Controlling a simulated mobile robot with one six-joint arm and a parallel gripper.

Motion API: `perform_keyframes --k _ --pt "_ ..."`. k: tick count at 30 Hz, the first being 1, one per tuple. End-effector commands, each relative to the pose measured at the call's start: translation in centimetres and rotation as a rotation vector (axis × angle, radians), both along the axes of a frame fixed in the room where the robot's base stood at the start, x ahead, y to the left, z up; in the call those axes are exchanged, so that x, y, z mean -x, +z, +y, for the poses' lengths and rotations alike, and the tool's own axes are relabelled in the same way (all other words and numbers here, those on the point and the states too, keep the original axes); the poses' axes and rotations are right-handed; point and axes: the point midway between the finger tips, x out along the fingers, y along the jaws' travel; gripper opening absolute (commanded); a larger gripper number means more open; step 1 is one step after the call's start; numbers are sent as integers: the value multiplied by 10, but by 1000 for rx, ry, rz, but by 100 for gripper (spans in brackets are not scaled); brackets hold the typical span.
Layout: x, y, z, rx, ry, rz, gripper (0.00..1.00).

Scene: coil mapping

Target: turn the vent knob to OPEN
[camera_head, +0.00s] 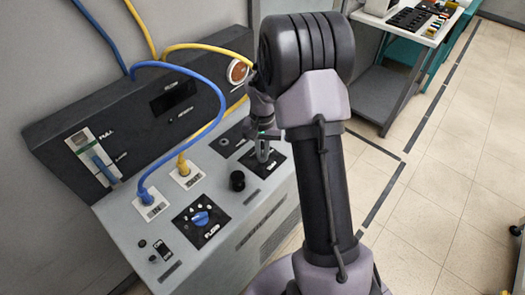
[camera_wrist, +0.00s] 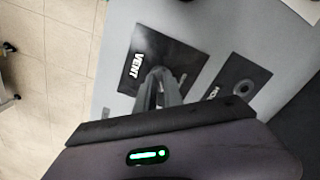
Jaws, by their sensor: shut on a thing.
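The black vent plate (camera_wrist: 165,50) with the white word VENT shows in the wrist view. In the head view the same plate (camera_head: 276,162) lies on the sloped top of the grey console. My gripper (camera_head: 262,156) points down onto this plate, and its fingers (camera_wrist: 160,84) meet over it in the wrist view. The fingers are shut on the vent knob, which they almost wholly hide. I cannot read the knob's pointer or an OPEN mark.
A blue FLOW knob (camera_head: 200,218) and a black knob (camera_head: 237,181) stand on the console nearby. A blue hose (camera_head: 218,110) and a yellow hose (camera_head: 205,47) arch left of my arm.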

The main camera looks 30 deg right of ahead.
Motion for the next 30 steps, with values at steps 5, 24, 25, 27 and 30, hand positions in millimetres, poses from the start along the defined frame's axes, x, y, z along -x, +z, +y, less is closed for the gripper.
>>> perform_keyframes --k 5,24,25,27,30 --pt "-1 0 0 0 -163 -2 0" --pt "-1 0 0 1 -584 -2 0" --pt "-1 0 0 1 -593 -2 0" --pt "-1 1 0 1 -611 -2 0" --pt "-1 1 0 1 -626 -2 0"
